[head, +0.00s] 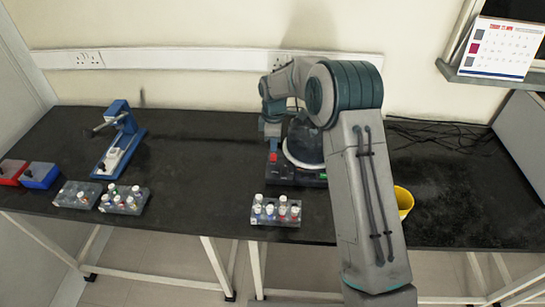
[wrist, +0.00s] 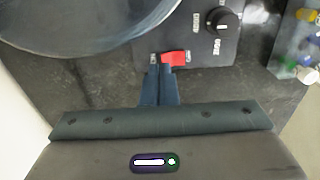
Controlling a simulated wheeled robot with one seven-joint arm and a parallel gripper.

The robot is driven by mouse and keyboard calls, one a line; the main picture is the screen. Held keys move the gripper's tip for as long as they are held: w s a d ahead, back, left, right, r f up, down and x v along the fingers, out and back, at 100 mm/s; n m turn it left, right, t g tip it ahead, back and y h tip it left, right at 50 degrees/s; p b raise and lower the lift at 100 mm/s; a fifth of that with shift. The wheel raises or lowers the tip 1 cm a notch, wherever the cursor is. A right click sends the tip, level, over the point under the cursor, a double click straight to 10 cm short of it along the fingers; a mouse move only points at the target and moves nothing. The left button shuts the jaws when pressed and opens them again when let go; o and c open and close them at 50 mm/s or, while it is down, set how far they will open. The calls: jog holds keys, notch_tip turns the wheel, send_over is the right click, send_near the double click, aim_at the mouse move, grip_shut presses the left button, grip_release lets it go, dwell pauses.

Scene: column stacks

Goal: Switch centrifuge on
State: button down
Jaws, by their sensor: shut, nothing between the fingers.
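The centrifuge (head: 296,178) stands on the black bench, partly hidden behind my arm. Its round lid (wrist: 80,25) fills the upper left of the wrist view. A red switch (wrist: 175,58) sits on its dark panel, below a black knob (wrist: 222,20); the red part also shows in the head view (head: 273,157). My gripper (wrist: 163,66) is shut and empty, with its fingertips right at the left part of the red switch and overlapping it in the picture. I cannot tell whether they touch it. A small green patch (head: 323,177) shows at the centrifuge's front right.
A rack of vials (head: 275,211) stands in front of the centrifuge. A yellow cup (head: 404,200) is to its right, with black cables (head: 440,132) behind. A blue stand (head: 120,140), more vial racks (head: 124,200) and red and blue boxes (head: 40,175) are at left.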

jog(key=shift+f+b, duration=0.6)
jog(key=shift+f, duration=0.45)
jog(key=shift+r, duration=0.15)
dwell(0.3)
jog(key=shift+r+p, duration=1.55)
jog(key=shift+r, duration=0.85)
